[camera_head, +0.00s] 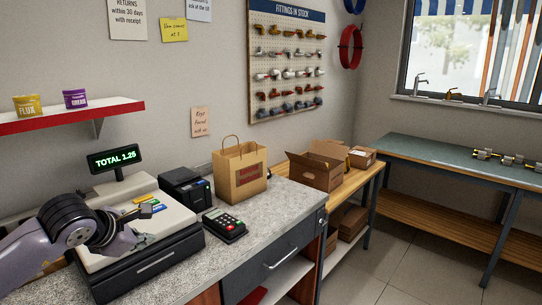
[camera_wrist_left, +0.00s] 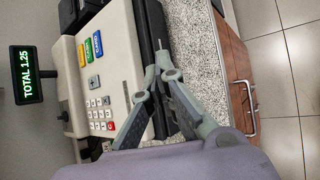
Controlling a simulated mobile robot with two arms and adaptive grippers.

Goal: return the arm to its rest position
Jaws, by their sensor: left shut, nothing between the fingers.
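My left arm comes in from the left edge of the head view, with its dark round joint low over the cash register (camera_head: 170,219). My left gripper (camera_head: 146,210) is above the register's top, close to its coloured keys. In the left wrist view the two grey fingers of the gripper (camera_wrist_left: 165,68) meet at their tips with nothing between them. That view also shows the register (camera_wrist_left: 105,75) with its keypad to the left of the fingers. I cannot tell whether the gripper touches the register. My right gripper is not in view.
The display (camera_head: 115,158) reading TOTAL 1.25 stands behind the register. A black printer (camera_head: 184,188), a card terminal (camera_head: 224,225) and a paper bag (camera_head: 240,175) stand on the counter (camera_head: 270,212). A red-edged shelf (camera_head: 70,117) is above. Open floor (camera_head: 400,260) lies to the right.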

